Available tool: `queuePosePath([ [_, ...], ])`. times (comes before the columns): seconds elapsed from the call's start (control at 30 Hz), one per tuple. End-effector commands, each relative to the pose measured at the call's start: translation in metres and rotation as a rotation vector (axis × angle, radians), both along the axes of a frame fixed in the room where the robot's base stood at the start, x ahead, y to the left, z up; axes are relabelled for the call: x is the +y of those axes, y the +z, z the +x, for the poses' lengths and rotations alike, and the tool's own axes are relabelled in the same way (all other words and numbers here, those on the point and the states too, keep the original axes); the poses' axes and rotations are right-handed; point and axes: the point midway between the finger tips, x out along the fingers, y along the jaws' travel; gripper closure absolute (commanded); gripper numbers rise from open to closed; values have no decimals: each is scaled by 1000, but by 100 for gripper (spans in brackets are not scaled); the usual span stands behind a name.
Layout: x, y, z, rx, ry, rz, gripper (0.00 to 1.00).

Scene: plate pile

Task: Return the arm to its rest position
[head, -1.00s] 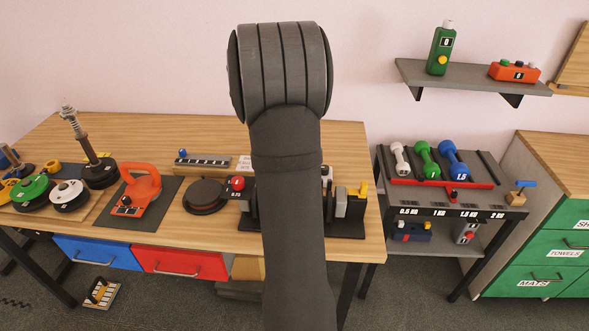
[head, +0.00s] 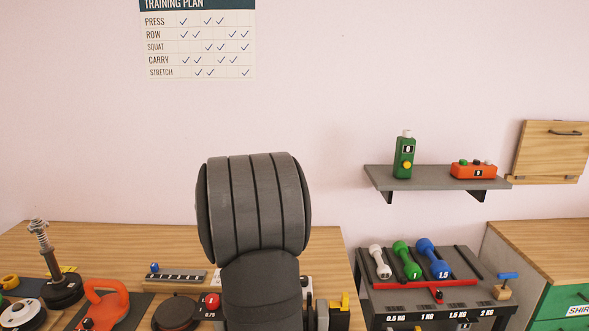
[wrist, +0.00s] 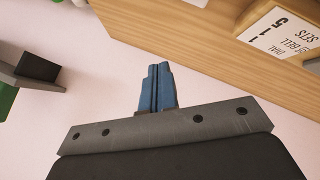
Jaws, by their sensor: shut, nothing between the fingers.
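My gripper (wrist: 158,88) shows in the wrist view with its two blue fingers together and nothing between them. It is clear of the wooden tabletop and the wall, touching nothing that I can see. In the head view my own grey arm stands up in front of the table and hides part of it; the fingers do not show there. A post with a spring (head: 45,245) on a black base, an orange kettlebell (head: 103,303), a dark round disc (head: 176,314) and a red weight (head: 211,302) stand on the wooden table (head: 120,238).
A small rack (head: 440,305) right of the table bears white, green and blue dumbbells (head: 428,258). A wall shelf (head: 436,180) holds a green bottle (head: 404,158) and an orange box (head: 473,170). A wooden cabinet (head: 560,248) stands at the right.

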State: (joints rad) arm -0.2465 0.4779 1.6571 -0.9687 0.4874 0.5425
Motion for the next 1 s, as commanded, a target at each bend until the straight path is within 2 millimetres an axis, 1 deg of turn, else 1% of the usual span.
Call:
queuePosePath([
  [0.37, 0, 0, 1, 4, -13, 1, 100],
  [0.5, 0, -4, 0, 4, -7, -2, 100],
  [0.57, 0, -9, 0, 2, -2, -1, 100],
  [0.63, 0, -18, 0, 3, 0, -1, 100],
  [0.9, 0, -61, -1, 5, 1, -2, 100],
  [0.93, -1, -64, -3, 4, 1, -2, 100],
  [0.97, -1, -57, -3, -3, -1, 1, 100],
  [1.0, -1, -61, -3, 2, 0, 0, 100],
])
